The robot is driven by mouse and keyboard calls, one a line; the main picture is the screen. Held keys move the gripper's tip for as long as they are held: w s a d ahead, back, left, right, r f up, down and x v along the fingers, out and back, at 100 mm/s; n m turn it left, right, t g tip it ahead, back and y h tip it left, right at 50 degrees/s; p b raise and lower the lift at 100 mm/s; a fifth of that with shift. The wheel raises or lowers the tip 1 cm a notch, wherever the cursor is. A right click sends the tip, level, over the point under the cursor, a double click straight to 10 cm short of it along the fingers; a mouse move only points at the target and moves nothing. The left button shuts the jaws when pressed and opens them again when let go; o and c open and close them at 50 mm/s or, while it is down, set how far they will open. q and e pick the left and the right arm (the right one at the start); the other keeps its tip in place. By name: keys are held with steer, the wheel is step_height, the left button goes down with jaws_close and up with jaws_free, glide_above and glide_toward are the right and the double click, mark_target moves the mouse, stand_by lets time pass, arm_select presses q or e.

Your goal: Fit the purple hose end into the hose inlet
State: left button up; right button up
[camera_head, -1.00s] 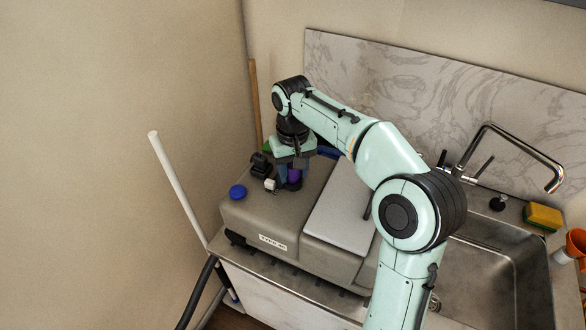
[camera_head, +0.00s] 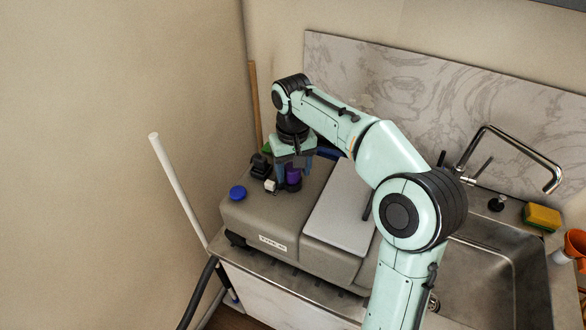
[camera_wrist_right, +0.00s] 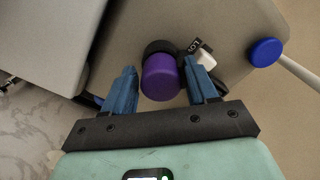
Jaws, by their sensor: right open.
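The purple hose end (camera_head: 293,175) stands upright on top of the grey machine (camera_head: 330,245). In the right wrist view the purple hose end (camera_wrist_right: 161,78) shows as a round-topped cylinder against a black ring (camera_wrist_right: 160,46), which looks like the hose inlet. How deep it sits in the ring cannot be told. My right gripper (camera_head: 289,170) reaches down from above at the hose end. In the wrist view its blue fingers (camera_wrist_right: 162,68) are open, one on each side of the purple piece, with visible gaps. My left gripper is not in view.
A blue cap (camera_head: 237,192), a small white part (camera_head: 270,185) and a black fitting (camera_head: 260,166) are close by on the machine. A white pole (camera_head: 178,187) leans at the left. The sink (camera_head: 490,275), faucet (camera_head: 505,140), sponge (camera_head: 541,218) and orange cup (camera_head: 575,243) are at the right.

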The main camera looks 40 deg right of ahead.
steer(key=shift+w+r, duration=0.15)
steer(key=shift+r, duration=0.45)
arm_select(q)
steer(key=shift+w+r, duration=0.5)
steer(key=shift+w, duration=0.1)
arm_select(e)
steer(key=shift+f, duration=0.1)
steer(key=o, duration=0.6)
steer(key=shift+c, duration=0.2)
steer(key=shift+r, duration=0.3)
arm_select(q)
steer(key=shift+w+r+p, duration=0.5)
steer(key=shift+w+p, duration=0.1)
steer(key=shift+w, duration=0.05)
arm_select(e)
step_height(320, 180, up, 13)
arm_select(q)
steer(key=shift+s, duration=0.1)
arm_select(e)
steer(key=shift+f, duration=0.15)
